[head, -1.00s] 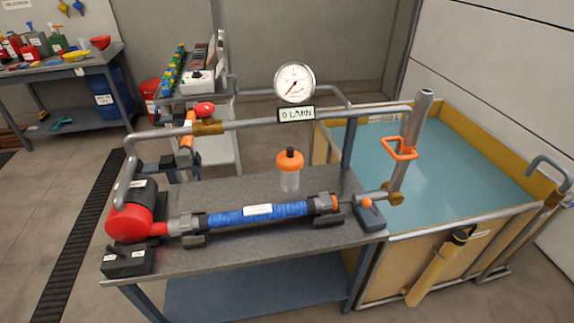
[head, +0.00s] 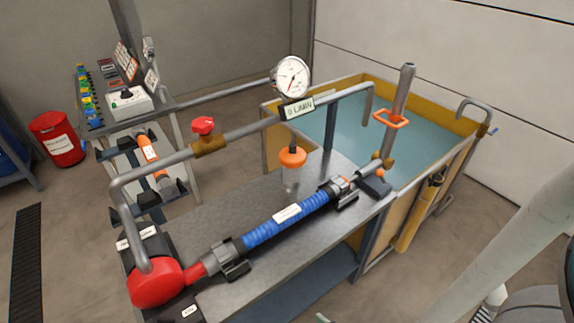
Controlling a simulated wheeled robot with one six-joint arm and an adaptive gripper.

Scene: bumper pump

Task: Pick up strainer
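No part is labelled strainer that I can read. A clear cup with an orange cap and a dark knob (head: 292,159) stands upright on the grey bench (head: 215,205), behind the blue hose; it may be the strainer, but I cannot tell for sure. The blue ribbed hose (head: 265,231) lies along the bench between dark clamps, joined to the red pump (head: 156,284) at the near left. Pale parts of my arm show at the right edge. I cannot make out my gripper's fingers.
A pipe with a red-handled valve (head: 204,126) and a round gauge (head: 292,77) runs above the bench. A side rack and red bin (head: 58,140) are at left.

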